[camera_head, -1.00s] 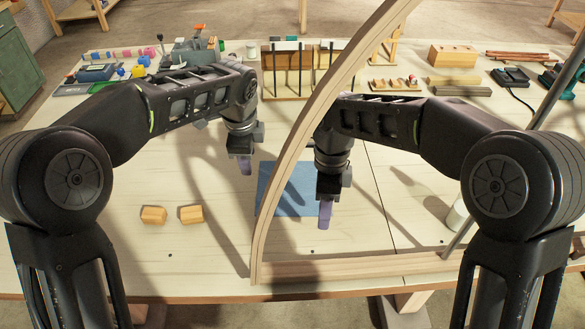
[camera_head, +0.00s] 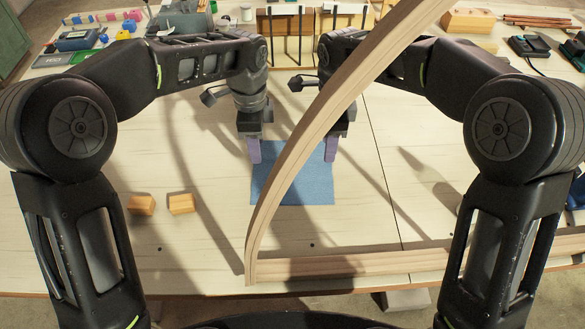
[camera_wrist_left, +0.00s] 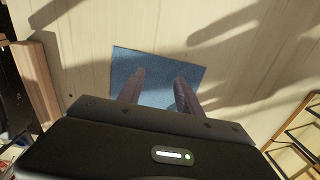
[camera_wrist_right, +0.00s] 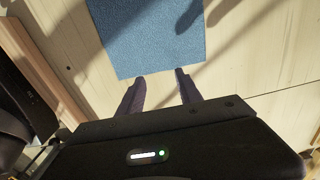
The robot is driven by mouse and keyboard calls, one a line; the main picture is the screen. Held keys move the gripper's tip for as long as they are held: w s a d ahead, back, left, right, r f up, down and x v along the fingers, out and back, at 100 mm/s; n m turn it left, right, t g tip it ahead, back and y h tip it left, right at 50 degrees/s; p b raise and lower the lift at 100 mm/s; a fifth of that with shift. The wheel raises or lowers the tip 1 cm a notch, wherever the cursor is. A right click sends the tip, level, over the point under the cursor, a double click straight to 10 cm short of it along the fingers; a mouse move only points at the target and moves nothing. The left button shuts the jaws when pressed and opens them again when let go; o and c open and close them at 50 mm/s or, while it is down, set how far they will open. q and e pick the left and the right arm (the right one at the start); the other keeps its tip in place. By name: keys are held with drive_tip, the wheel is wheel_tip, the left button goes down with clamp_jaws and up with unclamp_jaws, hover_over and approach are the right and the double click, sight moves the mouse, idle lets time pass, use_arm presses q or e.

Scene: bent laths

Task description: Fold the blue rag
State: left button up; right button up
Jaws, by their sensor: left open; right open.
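The blue rag (camera_head: 310,185) lies flat and spread out on the table. In the head view the curved lath crosses in front of it. My left gripper (camera_head: 254,151) is open and points down at the rag's far left corner; in the left wrist view its fingers (camera_wrist_left: 160,76) appear over the rag (camera_wrist_left: 158,62). My right gripper (camera_head: 331,150) is open near the rag's far right corner, partly behind the lath. In the right wrist view its fingertips (camera_wrist_right: 159,75) are at the rag's edge (camera_wrist_right: 150,40). Neither gripper holds cloth; contact cannot be told.
A large bent wooden lath (camera_head: 318,128) arches up between my arms from a straight lath (camera_head: 350,265) along the near table edge. Two small wooden blocks (camera_head: 181,203) sit left. Tools and wood stand along the back. The table left of the rag is mostly clear.

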sight(259, 171)
use_arm(q)
wheel_tip(259, 171, down, 7)
drive_tip(key=shift+r, duration=0.1)
use_arm(e)
wheel_tip(259, 171, down, 7)
drive_tip(key=shift+r, duration=0.1)
use_arm(q)
drive_tip(key=shift+f, duration=0.2)
use_arm(e)
drive_tip(key=shift+f, duration=0.3)
use_arm(q)
drive_tip(key=shift+s, duration=0.1)
clamp_jaws()
use_arm(e)
clamp_jaws()
idle(0.7)
